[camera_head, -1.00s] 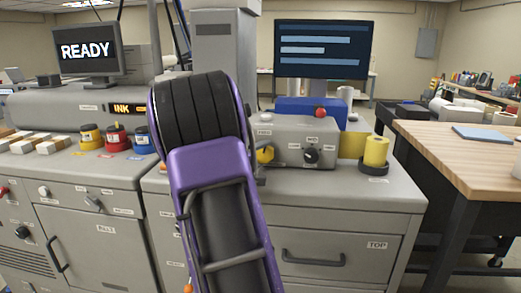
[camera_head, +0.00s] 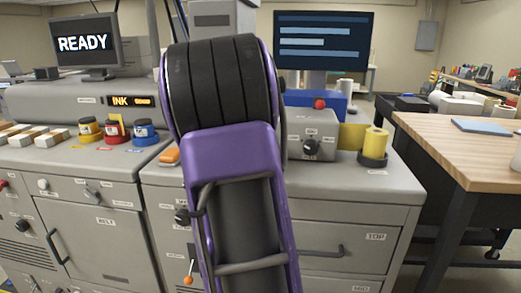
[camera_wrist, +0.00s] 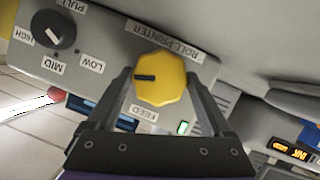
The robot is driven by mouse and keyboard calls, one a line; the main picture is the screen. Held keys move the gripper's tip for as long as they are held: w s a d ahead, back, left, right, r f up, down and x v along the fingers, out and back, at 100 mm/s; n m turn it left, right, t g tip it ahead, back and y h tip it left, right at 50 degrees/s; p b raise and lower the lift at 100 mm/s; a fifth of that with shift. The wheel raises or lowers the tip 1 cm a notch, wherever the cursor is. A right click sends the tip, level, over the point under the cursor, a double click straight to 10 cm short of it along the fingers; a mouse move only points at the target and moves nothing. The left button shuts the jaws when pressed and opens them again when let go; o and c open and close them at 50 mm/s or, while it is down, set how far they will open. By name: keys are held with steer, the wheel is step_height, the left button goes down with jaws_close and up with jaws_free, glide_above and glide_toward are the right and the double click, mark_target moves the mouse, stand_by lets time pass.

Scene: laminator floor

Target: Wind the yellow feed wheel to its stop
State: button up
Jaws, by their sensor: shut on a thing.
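The yellow feed wheel (camera_wrist: 165,88) is an eight-sided knob with a dark mark pointing left in the wrist view. It sits on the grey roll printer panel (camera_wrist: 105,25), above the label FEED. My gripper (camera_wrist: 159,77) is shut on the wheel, one finger on each side. In the head view my purple arm hides the wheel and my gripper. The grey roll printer (camera_head: 315,128) shows to the right of my arm, with a dark knob on its front.
A dark LOW/MID/HIGH knob (camera_wrist: 54,30) sits beside the wheel on the same panel. A yellow roll (camera_head: 376,140) stands right of the printer. A wooden table (camera_head: 465,150) is at the right.

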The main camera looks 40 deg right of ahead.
steer(key=m+b, duration=0.1)
steer(key=b, duration=0.1)
steer(key=m+t+y+b, duration=0.1)
steer(key=b, duration=0.1)
steer(key=shift+s+d+f+m, duration=0.1)
steer(key=shift+s+f+m, duration=0.05)
steer(key=shift+f+m, duration=0.2)
steer(key=b, duration=0.1)
steer(key=m+t+b, duration=0.1)
steer(key=shift+r+y+b, duration=0.25)
steer(key=shift+y+b, duration=0.15)
steer(key=shift+s+d+m+b, duration=0.15)
steer(key=shift+m+b, duration=0.4)
steer(key=shift+b, duration=0.05)
steer(key=shift+m+t+y+b, duration=0.4)
steer(key=shift+m+t+b, duration=0.25)
steer(key=shift+m+t, duration=0.05)
steer(key=shift+m+t+y, duration=0.3)
steer(key=shift+m+t, duration=0.2)
steer(key=shift+m, duration=0.3)
steer(key=shift+m+t, duration=0.4)
steer(key=shift+m, duration=0.2)
steer(key=shift+m+t+p, duration=0.9)
steer(key=shift+m+p, duration=0.4)
steer(key=shift+m, duration=0.3)
